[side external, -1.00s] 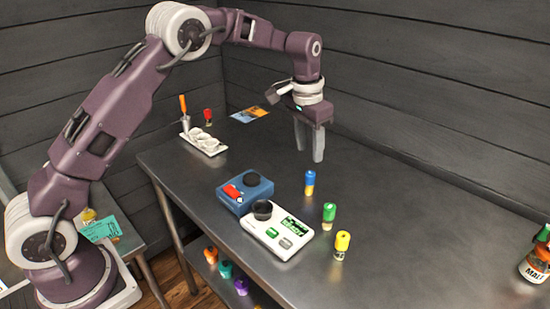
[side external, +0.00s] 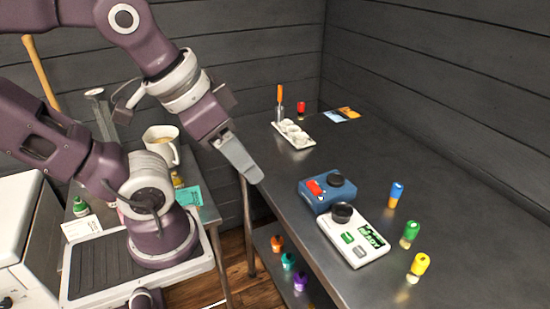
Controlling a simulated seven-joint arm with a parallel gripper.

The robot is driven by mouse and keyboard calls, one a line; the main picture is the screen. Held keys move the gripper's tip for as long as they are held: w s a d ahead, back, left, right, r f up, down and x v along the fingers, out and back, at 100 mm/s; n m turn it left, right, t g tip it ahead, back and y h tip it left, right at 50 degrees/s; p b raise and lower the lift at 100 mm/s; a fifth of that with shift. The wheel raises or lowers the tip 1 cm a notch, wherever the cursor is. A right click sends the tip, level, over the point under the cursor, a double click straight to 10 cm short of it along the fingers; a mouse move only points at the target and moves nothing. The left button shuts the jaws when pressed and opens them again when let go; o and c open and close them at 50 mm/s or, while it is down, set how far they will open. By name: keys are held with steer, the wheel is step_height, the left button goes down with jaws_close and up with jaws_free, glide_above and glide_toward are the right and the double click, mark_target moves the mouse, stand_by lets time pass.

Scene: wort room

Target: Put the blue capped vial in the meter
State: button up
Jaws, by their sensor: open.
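The blue capped vial (side external: 396,194) stands upright on the steel bench, its lower part amber. It is behind and right of a white meter (side external: 357,245) with a green display, two buttons and a black round well or cap (side external: 342,211). I cannot tell whether that black part is open. My gripper (side external: 256,179) is open, with nothing seen between its fingers. It hangs over the left edge of the bench, well left of the vial and meter. The near finger hides most of the other.
A blue device (side external: 327,191) with a black knob and red part stands beside the meter. Green (side external: 410,233) and yellow (side external: 418,267) capped vials stand to its right. A white tray (side external: 293,133) and red capped vial (side external: 301,110) are further back. The bench's right side is clear.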

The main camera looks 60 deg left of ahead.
steer(key=shift+w, duration=0.1)
steer(key=w+r+g, duration=0.1)
steer(key=w+r, duration=0.3)
steer(key=w, duration=0.8)
steer(key=n+g, duration=0.2)
steer(key=g, duration=0.1)
glide_above(398, 186)
steer(key=s, duration=0.3)
step_height(398, 186, down, 16)
steer(key=w+f, duration=0.1)
steer(key=f, duration=0.2)
steer(key=w+f, duration=0.1)
steer(key=f, duration=0.3)
steer(key=w+f, duration=0.1)
steer(key=f, duration=0.2)
steer(key=shift+f, duration=0.3)
jaws_close()
